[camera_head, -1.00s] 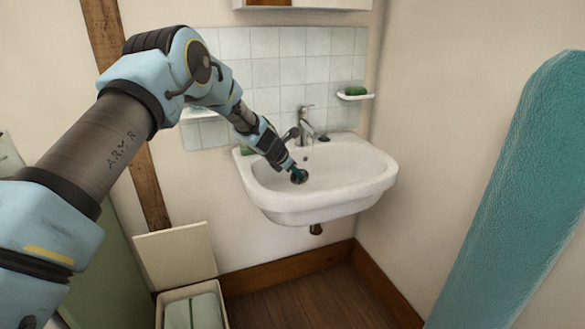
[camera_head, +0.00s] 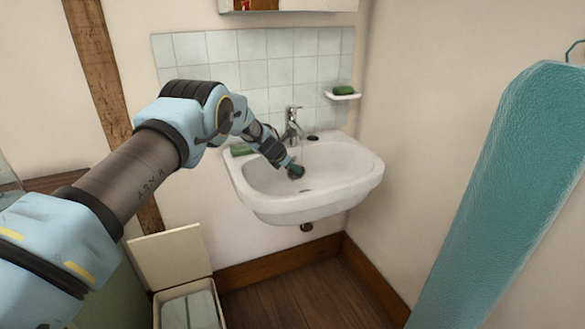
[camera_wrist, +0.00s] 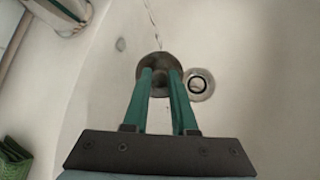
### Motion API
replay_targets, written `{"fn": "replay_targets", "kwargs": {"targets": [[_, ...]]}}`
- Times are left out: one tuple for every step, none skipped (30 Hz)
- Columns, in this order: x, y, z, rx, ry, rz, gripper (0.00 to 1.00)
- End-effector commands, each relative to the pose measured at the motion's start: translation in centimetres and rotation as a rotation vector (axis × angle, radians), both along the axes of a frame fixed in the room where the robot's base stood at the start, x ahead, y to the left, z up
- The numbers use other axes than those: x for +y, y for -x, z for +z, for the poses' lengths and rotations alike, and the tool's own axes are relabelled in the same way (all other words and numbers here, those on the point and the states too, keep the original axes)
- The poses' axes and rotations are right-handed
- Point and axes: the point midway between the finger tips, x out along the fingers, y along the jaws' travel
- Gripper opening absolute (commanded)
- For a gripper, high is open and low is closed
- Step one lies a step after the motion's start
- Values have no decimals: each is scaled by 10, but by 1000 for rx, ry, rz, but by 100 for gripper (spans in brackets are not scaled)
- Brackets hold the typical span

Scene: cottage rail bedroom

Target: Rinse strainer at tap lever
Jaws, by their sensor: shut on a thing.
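My gripper (camera_wrist: 160,75) is shut on the strainer (camera_wrist: 157,66), a small dark round disc at its fingertips. In the head view, the gripper (camera_head: 291,166) holds the strainer (camera_head: 297,171) over the inside of the white washbasin (camera_head: 262,211), below the chrome tap (camera_head: 292,124). A thin water stream (camera_wrist: 151,12) shows in the wrist view, in line with the strainer's far edge. I cannot tell whether it touches the strainer. The tap lever (camera_head: 294,108) is at the top of the tap. The drain (camera_wrist: 198,85) is open beside the strainer in the wrist view.
Green soap (camera_head: 344,90) lies on a wall dish at the right. A green item (camera_head: 242,150) is on the basin's left rim, and a small dark item (camera_head: 312,138) is beside the tap. A lidded bin (camera_head: 188,306) stands below. A teal hanging (camera_head: 505,190) fills the right side.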

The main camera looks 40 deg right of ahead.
Motion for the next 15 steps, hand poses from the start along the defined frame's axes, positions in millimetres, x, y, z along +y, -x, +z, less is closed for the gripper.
{"fn": "replay_targets", "kwargs": {"targets": [[0,0,0,0,0,0,0],[0,0,0,0,0,0,0],[0,0,0,0,0,0,0],[0,0,0,0,0,0,0],[0,0,0,0,0,0,0],[0,0,0,0,0,0,0],[0,0,0,0,0,0,0],[0,0,0,0,0,0,0],[0,0,0,0,0,0,0],[0,0,0,0,0,0,0],[0,1,0,0,0,0,0],[0,1,0,0,0,0,0],[0,2,0,0,0,0,0],[-1,3,0,1,0,-1,0],[-1,4,0,1,0,-1,0]]}}
